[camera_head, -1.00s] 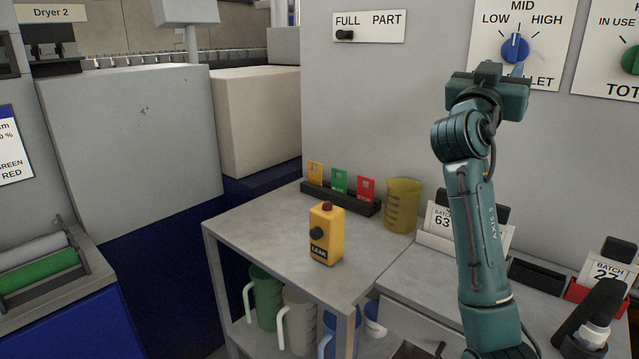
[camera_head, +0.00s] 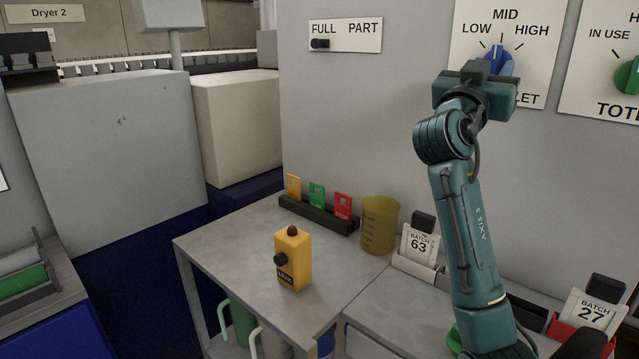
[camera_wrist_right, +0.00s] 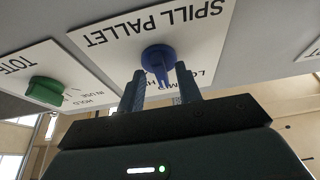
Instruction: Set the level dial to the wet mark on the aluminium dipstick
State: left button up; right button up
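The blue level dial (camera_head: 497,60) sits on the wall plate marked LOW, MID, HIGH. It also shows in the right wrist view (camera_wrist_right: 158,60), where the plate reads SPILL PALLET upside down. Its handle appears to point near MID. My right gripper (camera_head: 484,75) is at the dial and covers its lower part in the head view. In the right wrist view its two fingers (camera_wrist_right: 160,90) are apart, one on each side of the dial's handle, with gaps visible. My left gripper is not in view. I cannot see an aluminium dipstick.
A green dial (camera_head: 628,76) is on the plate to the right. A FULL/PART slider (camera_head: 320,44) is to the left. Below are a yellow box (camera_head: 293,258), an amber beaker (camera_head: 379,225), coloured tags in a black rack (camera_head: 318,213) and batch cards (camera_head: 420,245).

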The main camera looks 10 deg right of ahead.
jog(key=shift+w+d+r, duration=0.1)
jog(key=shift+w+d, duration=0.05)
jog(key=shift+c, duration=0.4)
grip_shut()
